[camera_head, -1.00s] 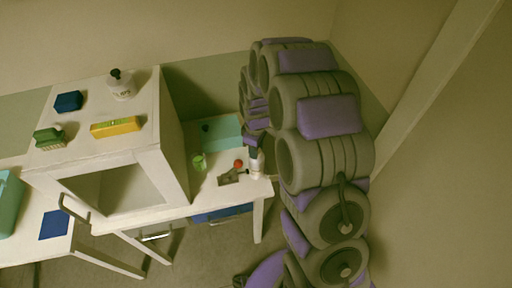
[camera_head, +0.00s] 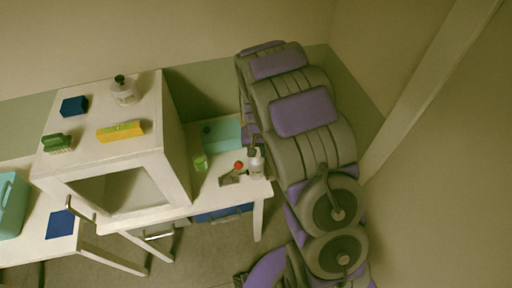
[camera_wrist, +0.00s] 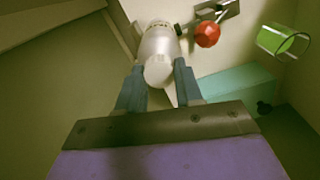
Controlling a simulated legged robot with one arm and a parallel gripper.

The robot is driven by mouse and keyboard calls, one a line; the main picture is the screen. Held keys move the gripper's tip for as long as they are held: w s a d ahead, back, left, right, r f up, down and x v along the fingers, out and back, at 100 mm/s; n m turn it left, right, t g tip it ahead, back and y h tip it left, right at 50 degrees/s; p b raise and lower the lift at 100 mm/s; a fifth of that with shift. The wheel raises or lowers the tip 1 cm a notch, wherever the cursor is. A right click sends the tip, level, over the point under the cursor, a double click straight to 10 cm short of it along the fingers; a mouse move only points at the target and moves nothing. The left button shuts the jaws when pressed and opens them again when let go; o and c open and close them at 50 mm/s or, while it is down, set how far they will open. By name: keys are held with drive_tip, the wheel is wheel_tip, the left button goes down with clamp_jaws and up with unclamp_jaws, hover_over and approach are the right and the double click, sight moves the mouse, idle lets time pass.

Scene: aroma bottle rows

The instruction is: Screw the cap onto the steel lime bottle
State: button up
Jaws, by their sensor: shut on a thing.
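A pale, silvery bottle (camera_wrist: 158,42) stands on the low white table in the wrist view, with small dark print near its far end. It also shows in the head view (camera_head: 257,165), just below the end of my arm. A round pale piece that looks like its cap (camera_wrist: 158,73) is at the near end of the bottle. My gripper (camera_wrist: 159,78) has its two blue-grey fingers on either side of this cap, shut on it. The cap appears to be on or right over the bottle's mouth; I cannot tell how tightly it sits. The thread is hidden.
A lever with a red knob (camera_wrist: 207,34) stands close to the bottle. The white cabinet (camera_head: 180,150) carries a black-capped bottle (camera_head: 124,92), a yellow box (camera_head: 120,132), a green brush (camera_head: 57,143) and a blue block (camera_head: 74,106).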

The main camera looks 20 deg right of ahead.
drive_tip(key=m+p, duration=0.1)
drive_tip(key=m, duration=0.3)
drive_tip(key=shift+r+p, duration=0.1)
drive_tip(key=shift+p, duration=0.3)
drive_tip(key=shift+m, duration=0.8)
drive_tip(key=o, duration=1)
